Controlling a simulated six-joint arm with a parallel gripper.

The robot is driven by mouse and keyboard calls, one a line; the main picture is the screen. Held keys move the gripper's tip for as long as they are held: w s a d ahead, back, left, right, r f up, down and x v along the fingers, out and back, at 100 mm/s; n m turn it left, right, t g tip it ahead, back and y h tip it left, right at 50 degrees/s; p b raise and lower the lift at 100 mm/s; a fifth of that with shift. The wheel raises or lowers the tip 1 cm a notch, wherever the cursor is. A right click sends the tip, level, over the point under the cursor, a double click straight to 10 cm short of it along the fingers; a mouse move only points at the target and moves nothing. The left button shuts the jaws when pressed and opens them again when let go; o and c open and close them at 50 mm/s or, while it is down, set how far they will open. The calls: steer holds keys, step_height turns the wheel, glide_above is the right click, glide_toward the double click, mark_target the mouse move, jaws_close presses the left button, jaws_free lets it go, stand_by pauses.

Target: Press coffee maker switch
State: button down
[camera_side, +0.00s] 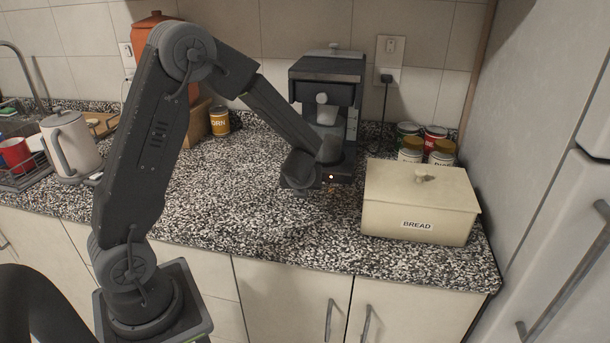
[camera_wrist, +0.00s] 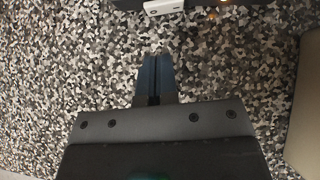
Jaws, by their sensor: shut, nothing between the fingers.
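The coffee maker (camera_side: 326,70) is a dark machine standing at the back of the counter, partly hidden by my arm. In the wrist view, a white switch-like piece (camera_wrist: 163,7) lies at the top edge, on the dark front of the machine's base. A small orange light (camera_wrist: 224,2) shows to its right. My gripper (camera_wrist: 156,57) is shut and empty, pointing toward the white piece, with a visible gap between them. In the side view, its fingertips cannot be made out beside the coffee maker's base.
A cream bread box (camera_side: 420,210) stands right of the coffee maker, with several cans (camera_side: 436,133) behind it. A white kettle (camera_side: 72,146) and a corn can (camera_side: 220,121) are to the left. The speckled counter (camera_side: 215,195) is clear in front.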

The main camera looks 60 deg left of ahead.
steer(key=shift+w+a+f, duration=0.15)
steer(key=shift+w+a, duration=0.55)
steer(key=shift+a, duration=0.2)
steer(key=shift+w+a+f, duration=0.15)
steer(key=shift+w+a, duration=0.55)
steer(key=shift+a, duration=0.2)
